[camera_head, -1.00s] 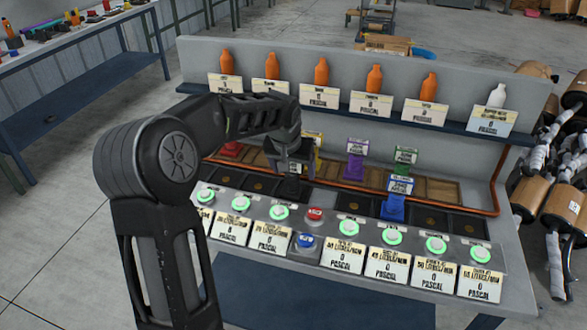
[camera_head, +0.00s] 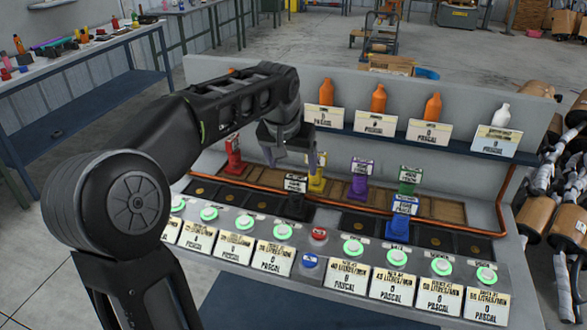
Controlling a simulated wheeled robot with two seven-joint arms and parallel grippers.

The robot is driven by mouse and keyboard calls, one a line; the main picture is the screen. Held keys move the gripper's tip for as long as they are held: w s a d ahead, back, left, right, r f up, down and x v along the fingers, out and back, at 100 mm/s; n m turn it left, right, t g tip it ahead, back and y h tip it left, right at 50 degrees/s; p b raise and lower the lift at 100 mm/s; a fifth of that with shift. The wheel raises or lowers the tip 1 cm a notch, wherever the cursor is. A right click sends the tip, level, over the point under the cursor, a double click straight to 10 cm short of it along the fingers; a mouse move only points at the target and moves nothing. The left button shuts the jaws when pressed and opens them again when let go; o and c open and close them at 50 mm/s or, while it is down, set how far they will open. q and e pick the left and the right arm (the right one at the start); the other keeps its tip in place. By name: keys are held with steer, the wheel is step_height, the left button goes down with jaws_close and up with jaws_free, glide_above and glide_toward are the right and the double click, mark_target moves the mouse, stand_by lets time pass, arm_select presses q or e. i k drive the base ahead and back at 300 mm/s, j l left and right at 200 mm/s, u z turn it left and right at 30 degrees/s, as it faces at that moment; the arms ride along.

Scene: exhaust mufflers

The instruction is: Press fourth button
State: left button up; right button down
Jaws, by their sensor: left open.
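A row of round white buttons with glowing green rims runs along the front of the grey console (camera_head: 340,225). The fourth from the left (camera_head: 282,232) sits just left of a red button (camera_head: 319,234); a blue button (camera_head: 309,261) is below the red one. More green-rimmed buttons, such as the one right of the red button (camera_head: 353,245), continue to the right. My left gripper (camera_head: 293,158) is open, fingers pointing down, in front of the console's back wall and above a black labelled block (camera_head: 295,205). It appears clear of the buttons. My right gripper is not in view.
Red (camera_head: 234,157), yellow (camera_head: 317,180), purple (camera_head: 360,185), green (camera_head: 408,185) and blue (camera_head: 400,225) labelled blocks stand on the console. Orange bottles (camera_head: 379,98) line the shelf above. Boxes and mufflers (camera_head: 553,185) lie at right.

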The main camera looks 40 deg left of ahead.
mark_target(282, 230)
steer(key=u, duration=1.35)
